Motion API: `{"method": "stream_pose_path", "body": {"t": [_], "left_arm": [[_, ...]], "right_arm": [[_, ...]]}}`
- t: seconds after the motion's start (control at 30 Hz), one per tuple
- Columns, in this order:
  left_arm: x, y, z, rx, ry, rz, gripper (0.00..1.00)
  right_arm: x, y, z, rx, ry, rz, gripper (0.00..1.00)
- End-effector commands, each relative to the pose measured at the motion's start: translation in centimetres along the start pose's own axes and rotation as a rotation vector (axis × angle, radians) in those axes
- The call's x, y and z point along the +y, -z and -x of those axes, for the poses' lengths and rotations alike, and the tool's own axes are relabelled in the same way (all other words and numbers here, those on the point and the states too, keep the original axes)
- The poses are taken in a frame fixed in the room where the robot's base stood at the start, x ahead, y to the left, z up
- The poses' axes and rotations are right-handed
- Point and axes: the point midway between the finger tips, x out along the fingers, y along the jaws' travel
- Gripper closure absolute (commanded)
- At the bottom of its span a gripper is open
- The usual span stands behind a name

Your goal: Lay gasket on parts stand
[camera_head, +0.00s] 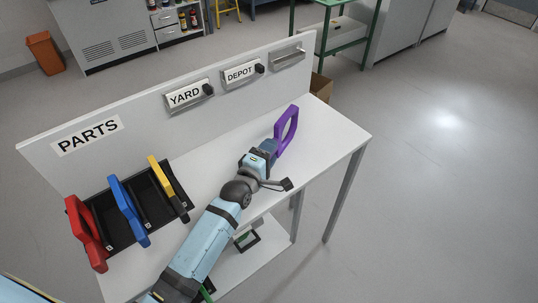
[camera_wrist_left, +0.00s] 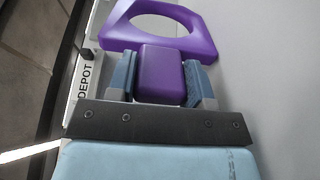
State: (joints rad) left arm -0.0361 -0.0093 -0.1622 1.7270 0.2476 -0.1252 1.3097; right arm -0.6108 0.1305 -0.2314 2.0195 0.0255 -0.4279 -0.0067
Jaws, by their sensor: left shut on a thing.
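The purple gasket (camera_head: 287,130) is a flat ring-shaped plate with a tab. My left gripper (camera_head: 270,149) is shut on its tab and holds it upright near the right end of the white table. In the left wrist view the gasket (camera_wrist_left: 201,38) shows its round hole, and its tab sits between the two blue fingers of my left gripper (camera_wrist_left: 161,80). The black parts stand (camera_head: 139,233) is on the left of the table under the PARTS sign. It holds a red gasket (camera_head: 86,234), a blue gasket (camera_head: 128,211) and a yellow gasket (camera_head: 167,182). My right gripper is not in view.
A white back panel (camera_head: 45,157) runs behind the table, with YARD (camera_head: 186,95) and DEPOT (camera_head: 240,73) signs. The white tabletop (camera_head: 215,160) is bare between the stand and my gripper. A lower shelf (camera_head: 262,262) holds a dark-framed item.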

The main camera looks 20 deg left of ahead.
Motion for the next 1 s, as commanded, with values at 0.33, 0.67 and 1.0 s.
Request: {"method": "stream_pose_path", "body": {"t": [0.33, 0.67, 1.0], "left_arm": [[-0.3, 0.0, 0.0, 0.0, 0.0, 0.0, 0.28], [0.2, 0.0, 0.0, 0.0, 0.0, 0.0, 0.28], [-0.1, 0.0, 6.3, 0.0, 0.003, 0.001, 0.28]], "right_arm": [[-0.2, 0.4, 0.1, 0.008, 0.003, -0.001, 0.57], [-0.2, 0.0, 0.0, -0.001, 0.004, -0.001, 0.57], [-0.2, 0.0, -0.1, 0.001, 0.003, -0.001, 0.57]]}}
